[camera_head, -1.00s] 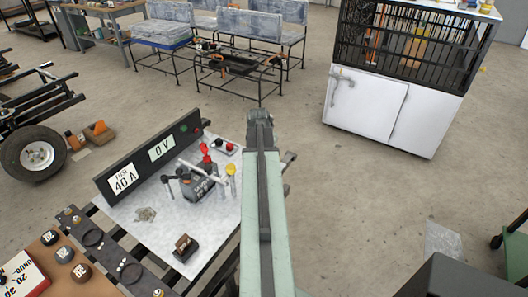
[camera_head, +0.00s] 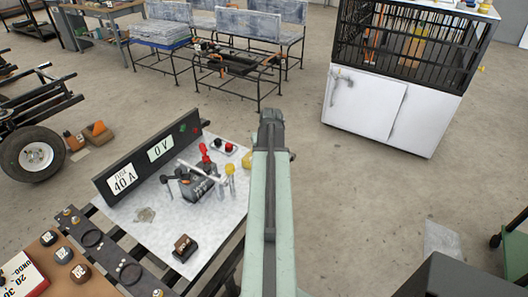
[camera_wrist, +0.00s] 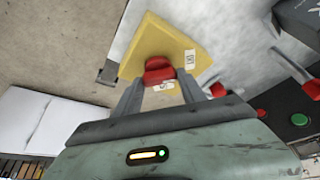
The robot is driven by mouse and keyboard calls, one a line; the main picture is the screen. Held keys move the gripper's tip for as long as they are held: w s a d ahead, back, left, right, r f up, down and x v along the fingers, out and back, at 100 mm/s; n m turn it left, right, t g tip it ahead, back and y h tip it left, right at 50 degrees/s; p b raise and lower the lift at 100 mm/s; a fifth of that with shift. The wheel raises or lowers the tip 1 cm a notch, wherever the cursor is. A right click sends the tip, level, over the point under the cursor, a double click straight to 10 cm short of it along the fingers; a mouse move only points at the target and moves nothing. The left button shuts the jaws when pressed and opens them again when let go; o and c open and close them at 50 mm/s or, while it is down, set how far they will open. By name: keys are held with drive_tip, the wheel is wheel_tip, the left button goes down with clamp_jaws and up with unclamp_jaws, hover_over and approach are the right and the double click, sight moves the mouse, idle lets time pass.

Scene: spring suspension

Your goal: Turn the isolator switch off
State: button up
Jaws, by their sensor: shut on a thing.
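The isolator switch is a yellow box (camera_wrist: 192,44) with a red handle (camera_wrist: 158,68), seen at the upper middle of the wrist view. Small white labels sit beside the handle, one partly covered. My gripper (camera_wrist: 160,88) has its two grey fingers on either side of the red handle and is shut on it. In the head view a sliver of the yellow box (camera_head: 246,160) shows at the right edge of the white bench panel, left of my arm. My arm hides the rest of it and my gripper there.
The white panel (camera_head: 145,240) carries a black display board (camera_head: 130,174) reading 40 A and 0 V, a grey device (camera_head: 196,186) with levers, and a small dark block (camera_head: 185,248). A green button (camera_wrist: 299,119) sits right in the wrist view.

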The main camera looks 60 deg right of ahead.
drive_tip(key=o, duration=1.4)
drive_tip(key=shift+c, duration=0.2)
drive_tip(key=p+v, duration=0.7)
drive_tip(key=shift+r, duration=0.4)
drive_tip(key=shift+s+a, duration=0.1)
drive_tip(key=shift+a, duration=0.05)
